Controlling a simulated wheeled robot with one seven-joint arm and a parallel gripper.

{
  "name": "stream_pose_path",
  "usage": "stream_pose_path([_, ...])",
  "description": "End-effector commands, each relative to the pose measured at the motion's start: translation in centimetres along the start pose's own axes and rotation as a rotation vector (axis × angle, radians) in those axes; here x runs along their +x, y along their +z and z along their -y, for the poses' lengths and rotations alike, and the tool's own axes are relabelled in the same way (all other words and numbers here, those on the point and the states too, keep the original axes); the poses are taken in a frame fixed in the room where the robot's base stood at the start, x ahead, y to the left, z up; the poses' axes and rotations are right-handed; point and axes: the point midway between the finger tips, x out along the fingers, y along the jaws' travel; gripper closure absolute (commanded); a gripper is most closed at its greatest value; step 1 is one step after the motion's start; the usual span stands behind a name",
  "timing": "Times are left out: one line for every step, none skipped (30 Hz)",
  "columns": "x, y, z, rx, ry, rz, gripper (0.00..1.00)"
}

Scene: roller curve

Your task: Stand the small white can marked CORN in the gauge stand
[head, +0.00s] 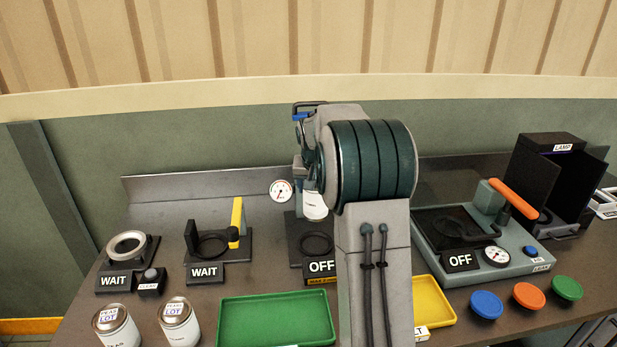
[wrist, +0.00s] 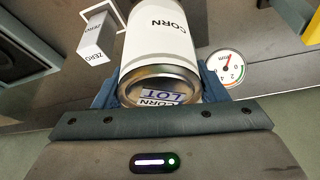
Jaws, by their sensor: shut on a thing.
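My gripper (wrist: 155,92) is shut on the white can marked CORN (wrist: 162,42), its blue fingers on either side of it. The near end of the can shows a metal rim and a LOT label. In the head view a small part of the can (head: 315,206) shows beside my arm, above a black stand with a round recess (head: 316,243) and an OFF sign. A white dial gauge (head: 281,190) is just left of the can; it also shows in the wrist view (wrist: 226,65). My arm hides most of the gripper and the stand's right side.
Left are a black stand with a yellow post (head: 236,222) and a ring stand (head: 127,246), both signed WAIT. A green tray (head: 276,318), a yellow tray (head: 432,300) and a grey OFF machine (head: 480,235) take up more room.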

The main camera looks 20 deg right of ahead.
Motion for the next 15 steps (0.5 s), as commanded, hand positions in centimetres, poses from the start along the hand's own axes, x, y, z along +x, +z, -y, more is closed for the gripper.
stream_pose_path([0.0, 0.0, 0.0, 0.0, 0.0, -0.002, 0.7])
stream_pose_path([0.0, 0.0, 0.0, 0.0, 0.0, -0.002, 0.7])
stream_pose_path([0.1, 0.0, 0.0, 0.0, 0.0, -0.002, 0.7])
stream_pose_path([0.2, 0.1, -0.1, 0.001, 0.0, -0.002, 0.7])
stream_pose_path([0.3, 0.1, -0.1, 0.001, 0.0, -0.002, 0.7])
stream_pose_path([0.5, 0.2, -0.1, 0.002, 0.0, -0.002, 0.7])
stream_pose_path([0.7, 0.2, -0.2, 0.003, 0.001, -0.002, 0.7])
stream_pose_path([0.9, 0.3, -0.2, 0.003, 0.001, -0.002, 0.7])
stream_pose_path([1.1, 0.4, -0.2, 0.004, 0.001, -0.002, 0.7])
stream_pose_path([1.4, 0.5, -0.3, 0.004, 0.001, -0.002, 0.7])
stream_pose_path([1.6, 0.6, -0.3, 0.004, 0.001, -0.002, 0.7])
stream_pose_path([1.9, 0.7, -0.3, 0.005, 0.001, -0.002, 0.7])
stream_pose_path([2.2, 0.8, -0.3, 0.005, 0.001, -0.002, 0.7])
stream_pose_path([2.5, 0.9, -0.3, 0.005, 0.001, -0.002, 0.7])
stream_pose_path([2.8, 1.1, -0.3, 0.005, 0.001, -0.002, 0.7])
